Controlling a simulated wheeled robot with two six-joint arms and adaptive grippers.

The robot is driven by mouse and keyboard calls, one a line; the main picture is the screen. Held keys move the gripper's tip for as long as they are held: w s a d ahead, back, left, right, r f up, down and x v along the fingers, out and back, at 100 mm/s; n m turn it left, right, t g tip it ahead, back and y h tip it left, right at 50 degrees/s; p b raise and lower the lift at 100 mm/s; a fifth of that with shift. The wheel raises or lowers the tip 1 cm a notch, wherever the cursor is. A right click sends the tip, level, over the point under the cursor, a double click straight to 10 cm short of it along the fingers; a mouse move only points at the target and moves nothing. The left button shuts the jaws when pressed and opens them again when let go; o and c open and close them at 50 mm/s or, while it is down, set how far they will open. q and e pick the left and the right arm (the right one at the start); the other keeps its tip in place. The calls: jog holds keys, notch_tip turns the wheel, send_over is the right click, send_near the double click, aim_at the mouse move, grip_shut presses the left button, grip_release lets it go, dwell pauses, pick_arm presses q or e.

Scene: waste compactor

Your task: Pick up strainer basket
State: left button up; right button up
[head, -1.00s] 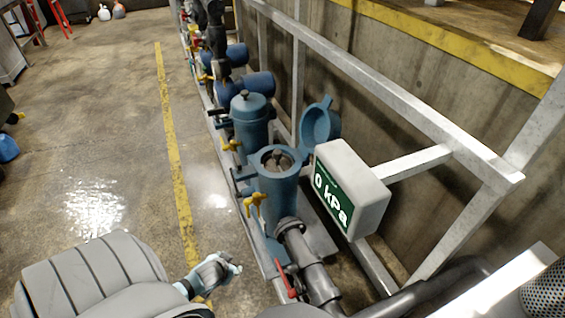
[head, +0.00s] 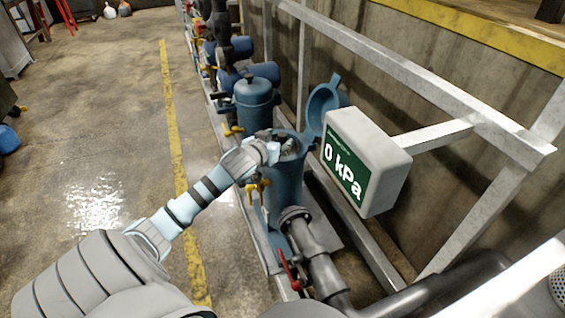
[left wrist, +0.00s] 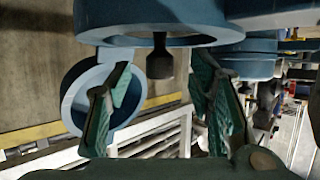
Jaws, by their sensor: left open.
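The open blue strainer housing (head: 288,190) stands upright with its hinged lid (head: 327,100) swung back. My left gripper (head: 282,147) is at the housing's mouth and covers most of the strainer basket inside in the head view. In the left wrist view, a dark knob-like handle (left wrist: 160,62) hangs from the blue housing's rim area (left wrist: 150,35), between my two spread fingers. My left gripper (left wrist: 165,95) is open there, and the fingers look clear of the handle. The open lid also shows in this view (left wrist: 75,97). The basket's body is hidden. My right gripper is not in view.
A grey display box reading 0 kPa (head: 362,165) stands close right of the housing. A second, closed blue housing (head: 257,105) stands behind it. A metal frame rail (head: 420,90) runs along the right.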

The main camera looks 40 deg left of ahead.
aim_at(280, 139)
pick_arm(q)
jog(key=b+x, duration=0.1)
jog(key=x, duration=0.3)
jog(key=shift+s, duration=0.1)
grip_shut()
jog(key=shift+r, duration=0.1)
